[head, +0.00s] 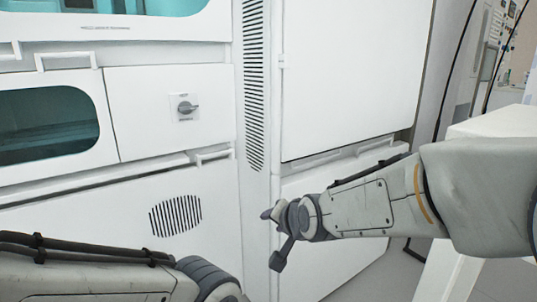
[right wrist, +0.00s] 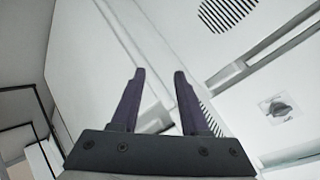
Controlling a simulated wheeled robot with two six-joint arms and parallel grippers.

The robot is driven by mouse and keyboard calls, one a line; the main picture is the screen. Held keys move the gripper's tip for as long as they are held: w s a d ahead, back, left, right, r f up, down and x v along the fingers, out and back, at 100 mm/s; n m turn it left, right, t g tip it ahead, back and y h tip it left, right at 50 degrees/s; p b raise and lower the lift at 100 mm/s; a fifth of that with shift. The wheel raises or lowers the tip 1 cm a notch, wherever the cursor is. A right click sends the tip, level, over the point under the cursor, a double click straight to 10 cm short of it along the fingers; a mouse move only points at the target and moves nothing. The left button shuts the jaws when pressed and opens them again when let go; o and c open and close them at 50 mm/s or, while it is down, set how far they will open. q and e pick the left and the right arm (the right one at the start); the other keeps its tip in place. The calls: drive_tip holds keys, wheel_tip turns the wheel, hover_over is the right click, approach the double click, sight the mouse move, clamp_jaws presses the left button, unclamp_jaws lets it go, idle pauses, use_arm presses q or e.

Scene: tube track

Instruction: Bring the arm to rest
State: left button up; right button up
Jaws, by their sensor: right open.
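My right arm (head: 370,205) reaches in from the right in the head view. Its gripper (head: 271,238) is in front of the white cabinet front. In the right wrist view the two dark fingers of this gripper (right wrist: 159,74) stand apart with nothing between them. My left arm (head: 90,275) shows along the bottom left of the head view, and its gripper is out of the frame.
White cabinets (head: 355,75) fill the background. A knob (head: 184,106) and a slotted vent (head: 175,215) are on the left cabinet. A white block-like surface (head: 490,125) stands behind my right arm. Grey floor (head: 385,280) shows at lower right.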

drive_tip(key=s+d+f+n+g+h, duration=0.45)
drive_tip(key=s+d+f+g, duration=0.25)
drive_tip(key=s+d+f, duration=0.95)
drive_tip(key=s+a+r+n+g+y+p, duration=0.2)
drive_tip(key=s+a+r+n+g+p, duration=0.15)
drive_tip(key=s+a+r+n, duration=0.85)
wheel_tip(320, 180, up, 36)
drive_tip(key=s+a+m+p, duration=0.1)
drive_tip(key=m+p, duration=0.3)
drive_tip(key=p, duration=3.4)
drive_tip(key=shift+r, duration=0.15)
drive_tip(key=shift+t, duration=0.25)
drive_tip(key=shift+a, duration=0.1)
